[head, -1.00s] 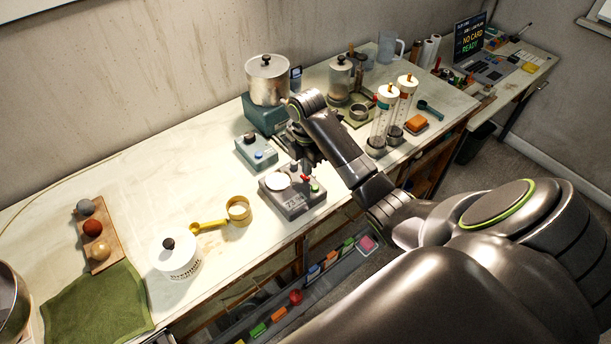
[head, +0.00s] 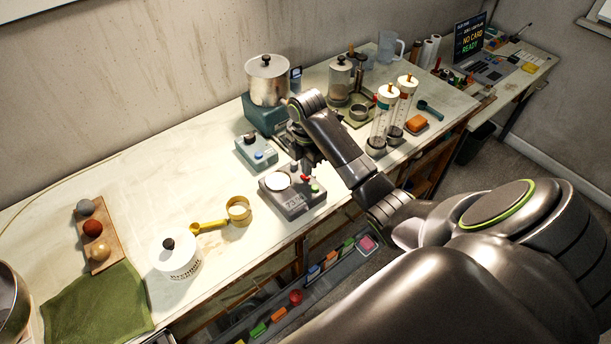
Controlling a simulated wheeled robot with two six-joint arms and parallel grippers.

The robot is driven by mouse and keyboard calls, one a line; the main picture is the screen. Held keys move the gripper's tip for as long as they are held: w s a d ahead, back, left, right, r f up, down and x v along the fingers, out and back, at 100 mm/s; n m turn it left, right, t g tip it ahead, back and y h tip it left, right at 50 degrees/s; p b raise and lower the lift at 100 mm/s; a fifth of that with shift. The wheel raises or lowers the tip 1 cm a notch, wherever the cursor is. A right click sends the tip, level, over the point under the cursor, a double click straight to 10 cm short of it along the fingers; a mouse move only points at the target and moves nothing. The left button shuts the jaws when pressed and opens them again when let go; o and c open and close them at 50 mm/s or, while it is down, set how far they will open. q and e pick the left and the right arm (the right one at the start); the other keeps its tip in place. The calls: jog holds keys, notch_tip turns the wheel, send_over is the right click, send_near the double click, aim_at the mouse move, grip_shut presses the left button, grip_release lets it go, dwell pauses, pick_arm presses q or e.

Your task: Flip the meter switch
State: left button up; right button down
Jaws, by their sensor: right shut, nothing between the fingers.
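The meter (head: 292,203) is a grey box near the front edge of the bench, with a white round plate on its top left and a lit number display on its front. A small red part (head: 306,178) and a green part (head: 315,188) show at its right side; which is the switch I cannot tell for sure. My right gripper (head: 307,166) points down just above and behind the meter's back right. It is shut and empty. Whether it touches the meter is unclear. My left gripper is out of view.
A blue-grey box with knobs (head: 256,152) stands behind the meter, near a metal pot (head: 267,82) on a teal base. Two clear cylinders (head: 384,118) stand to the right. A yellow scoop (head: 238,210) and white lidded jar (head: 176,254) lie left. The bench's left middle is clear.

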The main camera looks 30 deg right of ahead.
aim_at(307, 178)
jog(key=shift+f+b, duration=0.5)
jog(key=shift+f, duration=0.7)
dwell(1.0)
jog(key=shift+s+r, duration=0.1)
jog(key=shift+r+p, duration=0.75)
jog(key=shift+p, duration=0.3)
notch_tip(307, 178, up, 4)
jog(key=p, duration=0.4)
jog(key=shift+f, duration=0.2)
jog(key=shift+r+p, duration=0.85)
jog(key=shift+r, duration=0.1)
jog(key=shift+f, duration=0.1)
